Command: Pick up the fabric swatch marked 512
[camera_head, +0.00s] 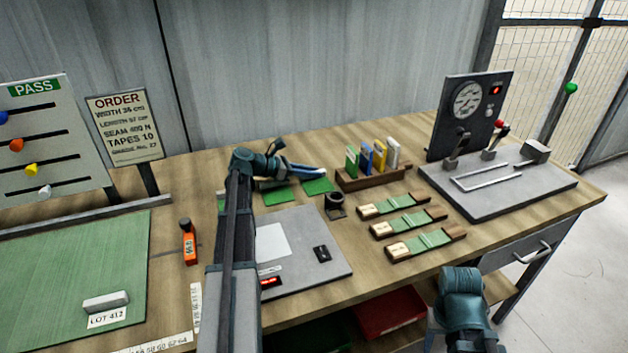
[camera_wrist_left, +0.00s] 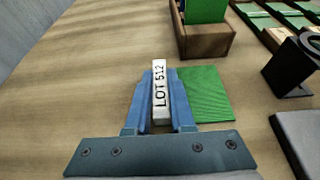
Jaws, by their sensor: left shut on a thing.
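My left gripper (camera_head: 312,172) is at the back of the bench, low over the wood. In the left wrist view, its blue fingers (camera_wrist_left: 162,78) are shut on a white block (camera_wrist_left: 160,98) marked LOT 512. A green fabric piece (camera_wrist_left: 206,95) lies beside and partly behind the fingers; I cannot tell whether it is joined to the block. In the head view, green pieces show near the gripper, one at its tip (camera_head: 318,187) and one nearer (camera_head: 278,196). Part of my right arm shows at the lower right, but its gripper does not.
A wooden rack (camera_head: 372,178) with several coloured cards stands right of the left gripper, beside a small black holder (camera_head: 335,206). A grey plate (camera_head: 312,275) lies in front. A block labelled LOT 412 (camera_head: 107,318) sits on the green mat (camera_head: 60,265). A gauge (camera_head: 467,98) stands at right.

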